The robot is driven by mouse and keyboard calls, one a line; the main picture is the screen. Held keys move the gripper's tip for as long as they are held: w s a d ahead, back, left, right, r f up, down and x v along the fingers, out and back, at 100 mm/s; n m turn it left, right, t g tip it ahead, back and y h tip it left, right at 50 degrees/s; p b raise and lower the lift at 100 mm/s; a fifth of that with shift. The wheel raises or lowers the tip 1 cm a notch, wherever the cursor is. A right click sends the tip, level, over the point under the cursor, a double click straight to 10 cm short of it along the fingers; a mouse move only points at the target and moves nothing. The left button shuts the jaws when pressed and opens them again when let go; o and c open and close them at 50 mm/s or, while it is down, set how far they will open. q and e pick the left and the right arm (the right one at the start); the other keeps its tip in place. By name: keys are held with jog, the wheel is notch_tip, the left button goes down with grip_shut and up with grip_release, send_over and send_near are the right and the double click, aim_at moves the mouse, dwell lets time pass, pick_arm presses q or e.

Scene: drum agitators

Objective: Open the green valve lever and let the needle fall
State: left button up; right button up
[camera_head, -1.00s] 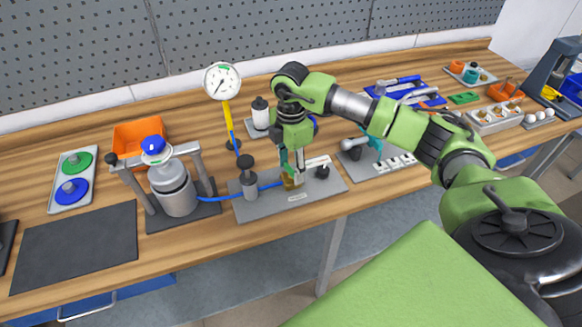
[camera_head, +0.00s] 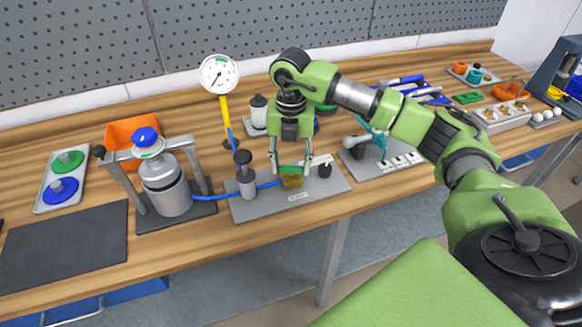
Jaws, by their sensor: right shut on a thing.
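The green valve lever (camera_head: 288,168) shows as a thin green bar low between the fingers of my right gripper (camera_head: 291,171). My right gripper points down over the grey valve plate (camera_head: 262,207) and is shut on the lever. The brass valve body (camera_head: 291,183) sits just below, partly hidden by the fingers. A blue hose (camera_head: 232,195) runs from the valve area to the silver vessel (camera_head: 168,190). The white dial gauge (camera_head: 219,74) stands on a yellow and blue stem behind the plate. Its dark needle is too small to read exactly. My left gripper is out of view.
A black-capped post (camera_head: 244,172) stands on the plate left of my gripper. A white bottle (camera_head: 258,110) stands behind it. An orange bin (camera_head: 130,136) is at the back left. The dark mat (camera_head: 65,243) at the front left is clear.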

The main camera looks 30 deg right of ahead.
aim_at(291, 167)
jog(key=shift+n+b, duration=0.75)
jog(key=shift+n, duration=1.15)
jog(key=o, duration=1.1)
notch_tip(291, 167, up, 12)
jog(key=shift+f, duration=0.1)
